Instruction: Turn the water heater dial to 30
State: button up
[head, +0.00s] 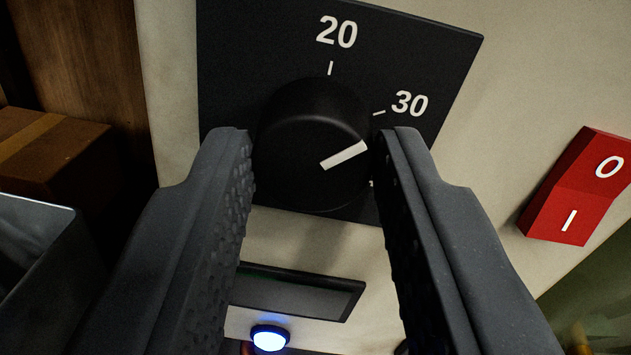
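The water heater dial (295,130) is a round black knob on a black panel (230,60) near the top middle of the view. Its white pointer (344,155) slants up to the right, close to the direction of the 30 mark (409,104). The knob stands out from the panel, so I cannot tell if they line up exactly. The 20 mark (337,31) is above the knob. My gripper (315,150) has one finger on each side of the knob, and both fingertips appear to touch it. The marks below 30 are mostly hidden.
A red switch (575,187) marked O and I is on the pale heater face at right. Below the dial are a dark display (297,293) and a lit blue button (269,338). A brown box (50,155) and a grey container (40,250) are at left.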

jog(key=shift+m+p, duration=0.45)
jog(key=shift+m, duration=0.25)
jog(key=shift+f+m, duration=0.1)
jog(key=shift+m, duration=0.7)
jog(key=o, duration=1)
jog(key=shift+c, duration=0.2)
jog(key=shift+s+d+p, duration=0.1)
jog(key=shift+s+p, duration=0.35)
jog(key=shift+s, duration=0.15)
jog(key=s+d+p, duration=0.1)
jog(key=s+p, duration=0.3)
jog(key=s, duration=0.8)
jog(key=shift+s+f, duration=0.15)
jog(key=shift+s, duration=0.15)
jog(key=shift+d, duration=0.1)
